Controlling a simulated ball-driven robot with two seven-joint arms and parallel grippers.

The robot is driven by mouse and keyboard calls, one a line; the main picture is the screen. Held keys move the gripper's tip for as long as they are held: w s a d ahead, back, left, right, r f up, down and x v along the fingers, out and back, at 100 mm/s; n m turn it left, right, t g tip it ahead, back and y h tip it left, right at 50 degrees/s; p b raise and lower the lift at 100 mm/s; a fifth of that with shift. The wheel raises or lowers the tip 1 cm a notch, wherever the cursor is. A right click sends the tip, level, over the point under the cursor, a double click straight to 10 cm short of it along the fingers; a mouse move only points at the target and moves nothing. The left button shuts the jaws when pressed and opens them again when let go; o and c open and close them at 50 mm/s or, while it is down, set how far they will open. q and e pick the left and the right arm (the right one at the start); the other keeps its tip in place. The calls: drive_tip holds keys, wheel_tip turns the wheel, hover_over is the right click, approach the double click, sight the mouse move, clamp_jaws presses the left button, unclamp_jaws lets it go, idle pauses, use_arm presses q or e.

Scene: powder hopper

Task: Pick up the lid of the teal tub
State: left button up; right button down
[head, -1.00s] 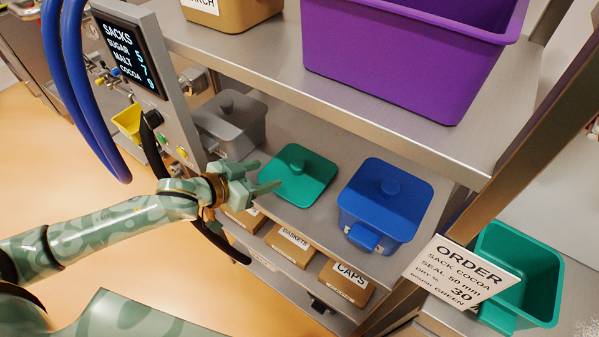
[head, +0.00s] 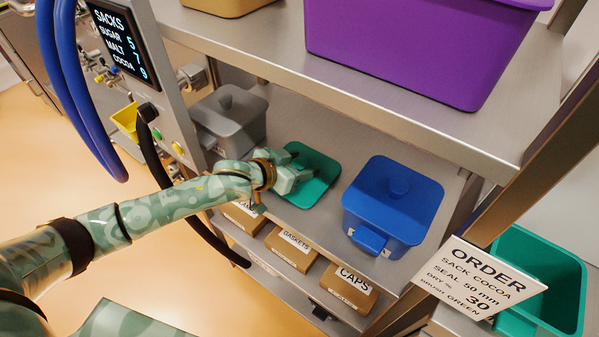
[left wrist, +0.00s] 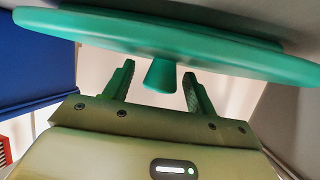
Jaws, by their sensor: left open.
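The teal lid (head: 318,190) lies flat on the middle shelf in the head view, apart from its tub. The open teal tub (head: 545,300) stands at the lower right, partly behind the order sign. My left gripper (head: 298,176) is over the lid and hides its knob in that view. In the left wrist view the lid (left wrist: 190,38) spans the top of the picture, with its knob (left wrist: 160,77) between the two open fingers of my left gripper (left wrist: 158,84). A gap shows on each side of the knob. My right gripper is out of view.
A grey lidded tub (head: 230,118) stands left of the lid and a blue lidded tub (head: 392,205) stands right. The upper shelf edge (head: 400,125) with a purple bin (head: 410,50) overhangs behind. Cardboard boxes (head: 290,248) sit below. A black hose (head: 185,205) hangs near my left arm.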

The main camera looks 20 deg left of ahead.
use_arm(q)
drive_tip(key=c, duration=1)
drive_tip(key=shift+r, duration=0.1)
